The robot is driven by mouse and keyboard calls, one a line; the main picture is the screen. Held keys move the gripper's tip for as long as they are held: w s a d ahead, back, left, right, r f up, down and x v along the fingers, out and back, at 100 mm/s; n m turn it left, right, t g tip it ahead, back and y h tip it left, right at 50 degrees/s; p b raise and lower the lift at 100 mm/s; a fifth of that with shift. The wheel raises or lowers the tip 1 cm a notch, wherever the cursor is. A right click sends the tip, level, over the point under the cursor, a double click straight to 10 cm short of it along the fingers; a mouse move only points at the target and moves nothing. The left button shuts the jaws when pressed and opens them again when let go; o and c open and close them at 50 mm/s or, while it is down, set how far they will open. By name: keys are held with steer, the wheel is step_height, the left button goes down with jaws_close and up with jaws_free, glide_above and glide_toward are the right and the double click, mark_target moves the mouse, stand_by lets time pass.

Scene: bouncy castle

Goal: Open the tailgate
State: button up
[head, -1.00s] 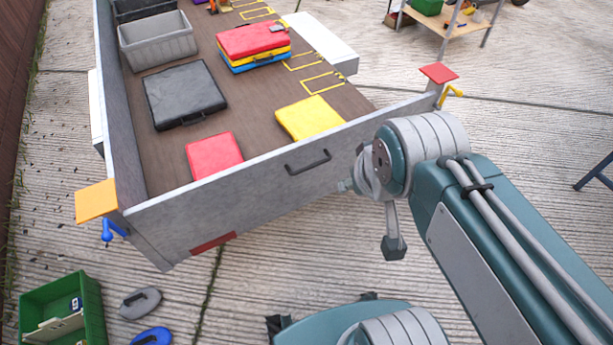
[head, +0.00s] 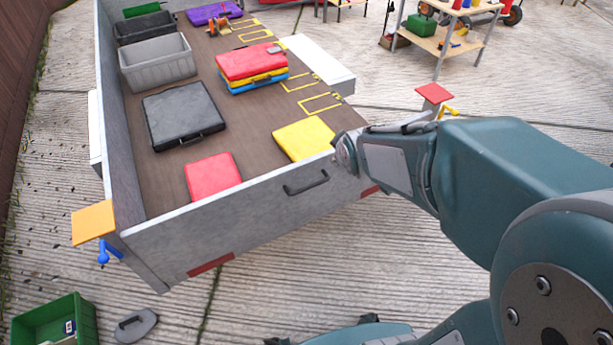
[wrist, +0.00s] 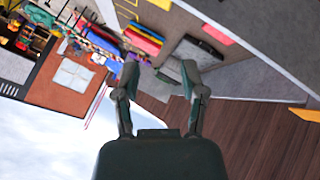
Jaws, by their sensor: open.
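The trailer's grey tailgate (head: 245,222) stands upright across the near end of the bed, with a dark handle (head: 306,184) on its face. A blue latch handle (head: 104,252) hangs beneath an orange plate (head: 93,222) at its left corner. In the wrist view, the tailgate (wrist: 275,35) is at the upper right. My gripper (wrist: 160,75) is open and empty, with both fingers apart. My gripper itself is not distinguishable in the head view.
On the bed lie a red case (head: 213,176), a yellow case (head: 304,138), a black case (head: 183,114), a grey crate (head: 157,61) and a stack of cases (head: 252,65). A green box (head: 55,322) stands on the concrete at lower left. A shelf (head: 455,42) stands behind right.

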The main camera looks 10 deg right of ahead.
steer(key=w+d+f+n+t, duration=0.1)
steer(key=w+f+n+t, duration=0.1)
steer(key=w+f+n, duration=0.45)
steer(key=n+t+y, duration=0.4)
steer(key=n+y, duration=0.1)
steer(key=n, duration=0.2)
glide_toward(310, 187)
steer(key=x, duration=1)
steer(key=shift+w+f, duration=0.35)
jaws_close()
